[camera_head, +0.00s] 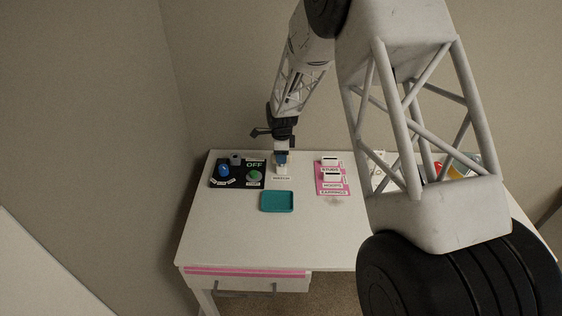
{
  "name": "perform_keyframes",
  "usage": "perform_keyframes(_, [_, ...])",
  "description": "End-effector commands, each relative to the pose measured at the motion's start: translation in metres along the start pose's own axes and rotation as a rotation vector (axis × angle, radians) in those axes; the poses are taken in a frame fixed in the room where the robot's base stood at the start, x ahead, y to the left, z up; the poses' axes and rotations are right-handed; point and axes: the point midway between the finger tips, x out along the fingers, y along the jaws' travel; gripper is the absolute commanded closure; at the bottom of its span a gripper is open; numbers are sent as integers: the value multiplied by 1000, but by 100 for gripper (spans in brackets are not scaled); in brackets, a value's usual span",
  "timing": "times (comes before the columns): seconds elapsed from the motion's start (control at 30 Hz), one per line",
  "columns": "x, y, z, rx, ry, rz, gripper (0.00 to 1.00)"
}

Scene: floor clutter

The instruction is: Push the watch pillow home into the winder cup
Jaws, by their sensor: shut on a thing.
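My gripper (282,152) points down at the back of the white table, above a small white stand (282,171) with a label that seems to read "WATCH" at its front. The gripper is shut on a small blue-grey thing, which I take to be the watch pillow (282,159). It sits directly over or at the top of the stand, which looks like the winder cup. The fingers and the small size hide whether the pillow touches the cup or how deep it sits.
A black panel (229,180) with a blue knob (224,170) and a green button (255,176) lies to the left. A teal tray (277,209) lies in front. A pink labelled board (331,185) is to the right. The table's front is clear.

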Motion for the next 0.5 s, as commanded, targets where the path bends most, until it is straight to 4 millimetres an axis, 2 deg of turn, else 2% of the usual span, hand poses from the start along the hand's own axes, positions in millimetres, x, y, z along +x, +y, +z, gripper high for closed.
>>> perform_keyframes(0.5, [-17,0,0,0,0,-2,100])
